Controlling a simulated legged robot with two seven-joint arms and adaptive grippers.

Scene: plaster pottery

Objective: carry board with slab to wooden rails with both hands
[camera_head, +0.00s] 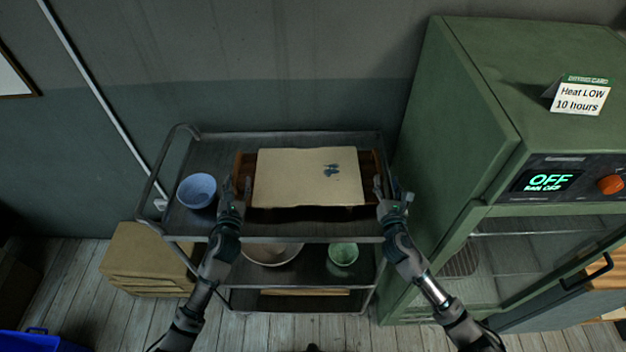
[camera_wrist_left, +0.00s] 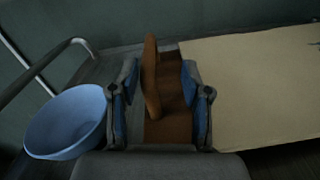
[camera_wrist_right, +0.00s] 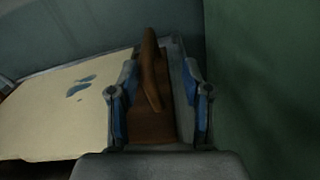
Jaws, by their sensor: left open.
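A brown wooden board (camera_head: 243,174) lies on the top shelf of a metal cart, with a cream slab (camera_head: 306,177) on it. The slab has a dark blue-grey mark near its right side. My left gripper (camera_head: 236,188) is open at the board's left end; in the left wrist view, its fingers (camera_wrist_left: 160,95) stand on both sides of the raised wooden handle (camera_wrist_left: 151,80). My right gripper (camera_head: 388,190) is at the board's right end; in the right wrist view, its fingers (camera_wrist_right: 160,95) are apart around the other handle (camera_wrist_right: 152,75). I cannot make out the wooden rails for certain.
A blue bowl (camera_head: 197,190) stands left of the board, close to my left gripper. The metal cart (camera_head: 290,137) has bowls on its lower shelf. A green cabinet (camera_head: 465,120) with an OFF display stands close on the right. The wall is behind.

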